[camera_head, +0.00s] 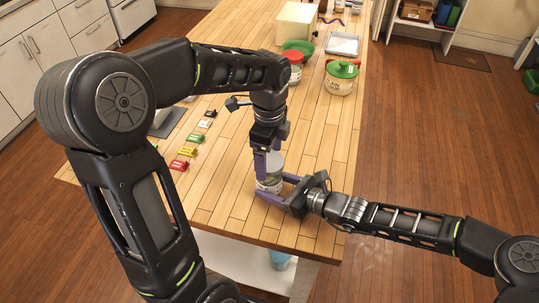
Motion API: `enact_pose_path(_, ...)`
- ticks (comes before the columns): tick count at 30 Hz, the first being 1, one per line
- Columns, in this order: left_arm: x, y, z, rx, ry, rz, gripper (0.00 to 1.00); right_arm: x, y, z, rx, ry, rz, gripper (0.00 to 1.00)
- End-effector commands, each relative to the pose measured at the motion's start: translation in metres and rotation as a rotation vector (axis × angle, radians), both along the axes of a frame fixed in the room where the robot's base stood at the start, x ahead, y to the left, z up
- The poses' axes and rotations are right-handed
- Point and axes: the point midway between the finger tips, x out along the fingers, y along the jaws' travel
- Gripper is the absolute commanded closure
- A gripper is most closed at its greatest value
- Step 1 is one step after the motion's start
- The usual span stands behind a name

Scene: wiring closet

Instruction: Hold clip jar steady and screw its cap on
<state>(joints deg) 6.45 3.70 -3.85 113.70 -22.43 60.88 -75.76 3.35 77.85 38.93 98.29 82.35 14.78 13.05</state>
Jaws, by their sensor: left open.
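The clip jar (272,182), a small clear jar with pale contents, stands upright near the table's front edge. My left gripper (267,165) points down at the jar's top from above; it is open, its purple fingers at the jar's upper left side. My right gripper (272,190) comes in low from the right, with its purple fingers on either side of the jar's lower part. I cannot tell whether they press on it. The jar's top looks pale and is partly hidden by the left fingers; I cannot make out the cap.
Several coloured tags (187,151) lie left of the jar. Farther back stand a green-lidded pot (341,80), a red-lidded jar (294,67), a green dish (298,47) and a cream box (297,22). The wooden table (325,130) is clear right of the jar.

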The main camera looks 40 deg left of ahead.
Motion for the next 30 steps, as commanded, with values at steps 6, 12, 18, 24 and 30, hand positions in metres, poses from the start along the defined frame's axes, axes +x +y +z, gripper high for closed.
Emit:
enact_pose_path(6,0.001,0.0,0.013,0.0,-0.002,0.001,0.16,0.0,0.0,0.0,-0.001,0.001,0.001,0.88)
enact_pose_path(12,0.001,0.0,0.038,0.001,-0.004,0.001,0.16,0.0,0.0,0.0,-0.001,0.001,0.0,0.88)
enact_pose_path(18,0.0,0.0,0.058,0.0,-0.001,0.001,0.16,0.0,0.0,0.0,-0.001,0.001,0.0,0.88)
enact_pose_path(24,0.0,0.0,0.06,0.0,0.001,0.001,0.16,0.0,0.0,0.0,-0.001,0.001,0.0,0.88)
enact_pose_path(30,0.0,0.0,0.06,0.0,0.001,0.001,0.16,0.0,0.0,0.0,-0.001,0.001,0.0,0.31)
